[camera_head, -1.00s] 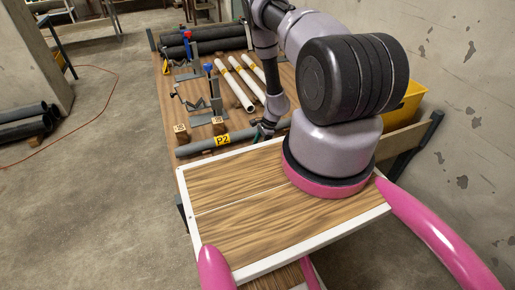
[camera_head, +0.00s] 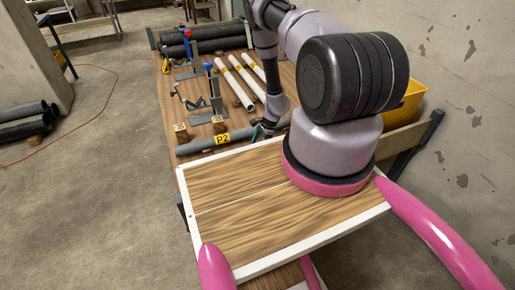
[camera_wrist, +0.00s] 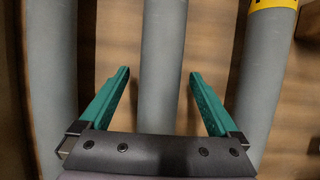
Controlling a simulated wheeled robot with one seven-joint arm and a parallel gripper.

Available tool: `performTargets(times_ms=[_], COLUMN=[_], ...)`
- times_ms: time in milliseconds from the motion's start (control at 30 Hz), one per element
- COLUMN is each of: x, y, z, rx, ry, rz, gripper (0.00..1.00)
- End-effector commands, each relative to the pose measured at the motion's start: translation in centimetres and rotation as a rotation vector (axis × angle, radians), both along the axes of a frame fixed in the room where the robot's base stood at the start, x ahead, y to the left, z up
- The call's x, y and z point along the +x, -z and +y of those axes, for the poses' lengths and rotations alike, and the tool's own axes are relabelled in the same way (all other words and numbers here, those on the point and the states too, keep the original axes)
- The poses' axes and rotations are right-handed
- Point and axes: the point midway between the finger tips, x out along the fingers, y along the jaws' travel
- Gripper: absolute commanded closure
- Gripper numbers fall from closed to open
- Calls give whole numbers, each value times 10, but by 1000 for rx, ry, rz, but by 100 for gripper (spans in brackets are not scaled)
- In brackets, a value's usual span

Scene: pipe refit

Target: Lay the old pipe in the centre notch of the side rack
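In the wrist view my gripper (camera_wrist: 158,100) has two green fingers spread apart. A plain grey pipe (camera_wrist: 163,50) runs between them, with a gap on each side. Another grey pipe (camera_wrist: 52,70) lies to the left. A grey pipe with a yellow label (camera_wrist: 262,65) lies to the right. In the head view a grey pipe labelled P2 (camera_head: 200,146) lies across the bench, and my gripper (camera_head: 258,131) is low near its right part, mostly hidden by my arm. I cannot tell which pipe is the old one. I cannot make out the side rack or its notches.
Clamp stands (camera_head: 215,88) with blue and red handles rise from the bench. White pipes with yellow bands (camera_head: 240,90) lie beside them. Dark pipes (camera_head: 205,40) lie at the far end. A yellow bin (camera_head: 411,100) is at the right. More dark pipes (camera_head: 25,124) lie on floor blocks.

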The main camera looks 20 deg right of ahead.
Motion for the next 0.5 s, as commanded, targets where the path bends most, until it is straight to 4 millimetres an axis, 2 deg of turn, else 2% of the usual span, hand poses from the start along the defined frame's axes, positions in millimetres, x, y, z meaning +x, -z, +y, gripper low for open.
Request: performTargets(times_ms=[267,367,500], x=[0,1,1], y=[-5,-17,-44], z=[-2,-8,-19], rx=[-1,-1,-1], ry=[0,1,2], rz=[-1,-1,-2], gripper=[3,3,3])
